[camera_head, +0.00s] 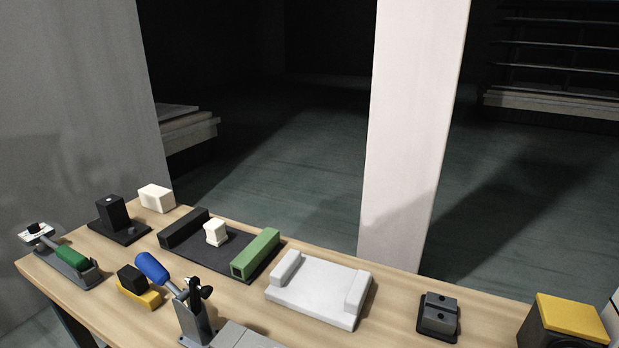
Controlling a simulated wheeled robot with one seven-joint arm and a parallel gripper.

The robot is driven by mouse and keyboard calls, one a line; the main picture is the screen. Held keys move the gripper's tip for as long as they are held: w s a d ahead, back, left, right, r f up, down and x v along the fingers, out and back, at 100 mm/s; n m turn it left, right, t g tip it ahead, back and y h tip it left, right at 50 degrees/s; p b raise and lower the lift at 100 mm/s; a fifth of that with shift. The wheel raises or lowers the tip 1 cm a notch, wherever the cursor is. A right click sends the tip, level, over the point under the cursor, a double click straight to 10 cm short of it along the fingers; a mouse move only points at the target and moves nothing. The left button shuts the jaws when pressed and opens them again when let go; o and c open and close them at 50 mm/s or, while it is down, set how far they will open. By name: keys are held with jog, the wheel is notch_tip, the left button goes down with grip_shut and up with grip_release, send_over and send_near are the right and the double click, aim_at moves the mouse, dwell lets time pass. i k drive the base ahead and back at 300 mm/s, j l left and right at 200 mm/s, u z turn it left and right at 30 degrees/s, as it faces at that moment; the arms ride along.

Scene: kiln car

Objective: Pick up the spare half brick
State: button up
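Two pale blocks could be the half brick, and I cannot tell for sure which is the spare one. A cream block (157,198) lies alone on the table near its back left corner. A smaller whitish block (216,233) stands on a dark fixture plate (232,250), between a black bar (184,228) and a green bar (255,254). Both blocks show clearly and nothing holds them. My gripper is not in view.
The wooden table (395,310) carries a black block on a plate (113,216), green-handled (72,258) and blue-handled (152,268) devices, a black-and-yellow piece (138,285), a white cradle (318,290), a dark grey block (438,316) and a yellow-topped box (565,318). A pale pillar (412,130) rises behind.

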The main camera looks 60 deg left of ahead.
aim_at(152, 196)
jog(key=u, duration=2.4)
jog(key=i+j+u, duration=0.95)
jog(key=j, duration=0.15)
jog(key=i+j+u, duration=0.25)
jog(key=i+u, duration=0.25)
jog(key=i+j+z, duration=0.1)
jog(key=i+z, duration=0.15)
jog(key=i, duration=0.35)
jog(key=i+j+z, duration=0.25)
jog(key=i, duration=0.35)
jog(key=i+z, duration=0.3)
jog(key=z, duration=0.2)
jog(key=i+z, duration=0.3)
jog(key=z, duration=0.2)
jog(key=i+j+z, duration=0.2)
jog(key=z, duration=0.3)
jog(key=i+j+z, duration=0.35)
jog(key=z, duration=0.15)
jog(key=i+j+z, duration=0.3)
jog(key=j+z, duration=0.25)
jog(key=i+j+z, duration=0.3)
jog(key=j+z, duration=0.55)
jog(key=j, duration=0.15)
